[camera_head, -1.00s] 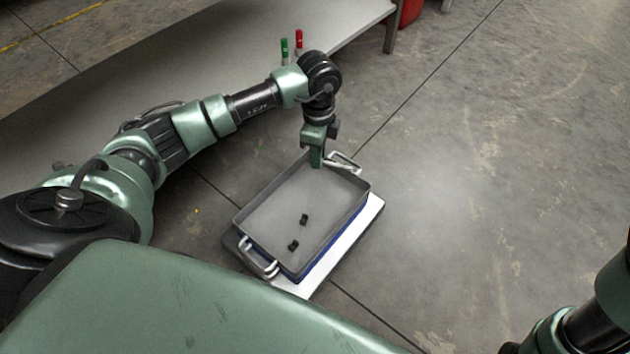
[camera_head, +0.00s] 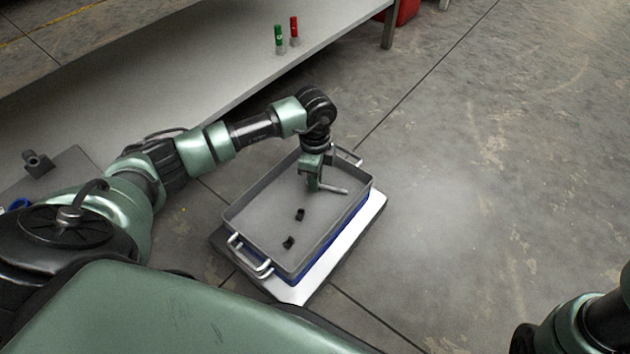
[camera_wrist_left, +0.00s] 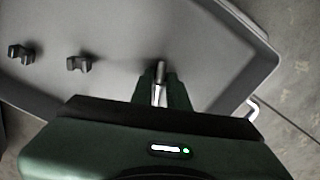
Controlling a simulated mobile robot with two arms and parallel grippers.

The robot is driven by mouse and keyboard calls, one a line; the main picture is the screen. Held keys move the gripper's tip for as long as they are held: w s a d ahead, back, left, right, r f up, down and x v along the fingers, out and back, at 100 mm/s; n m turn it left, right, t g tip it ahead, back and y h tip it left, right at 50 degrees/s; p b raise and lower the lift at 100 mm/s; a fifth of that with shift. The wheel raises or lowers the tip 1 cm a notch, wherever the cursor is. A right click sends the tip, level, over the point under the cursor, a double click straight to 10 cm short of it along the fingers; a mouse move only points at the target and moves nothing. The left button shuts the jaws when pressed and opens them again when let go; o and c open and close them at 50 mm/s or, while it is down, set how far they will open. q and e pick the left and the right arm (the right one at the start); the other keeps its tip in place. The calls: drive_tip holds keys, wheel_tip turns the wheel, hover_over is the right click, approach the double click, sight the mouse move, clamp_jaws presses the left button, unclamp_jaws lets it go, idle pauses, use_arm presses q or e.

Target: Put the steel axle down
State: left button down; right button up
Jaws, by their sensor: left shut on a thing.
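The steel axle (camera_head: 334,191) is a thin, shiny rod held in my left gripper (camera_head: 314,187), over the far part of the grey tray (camera_head: 232,208). In the left wrist view, the axle (camera_wrist_left: 160,72) shows between the two fingers (camera_wrist_left: 161,90), with the tray floor beyond it. I cannot tell whether the axle touches the floor. Two small black notched blocks (camera_head: 299,214) (camera_head: 288,242) sit on the tray floor, apart from the axle. My right gripper is out of view.
The tray has metal handles at both ends and stands on something blue over a white-topped base (camera_head: 297,295). A grey bench (camera_head: 215,70) behind carries a green bottle (camera_head: 279,40) and a red bottle (camera_head: 294,31). Open concrete floor lies to the right.

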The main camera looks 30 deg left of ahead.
use_arm(q)
drive_tip(key=c, duration=1.4)
unclamp_jaws()
drive_tip(key=shift+f, duration=0.1)
drive_tip(key=shift+o, duration=0.2)
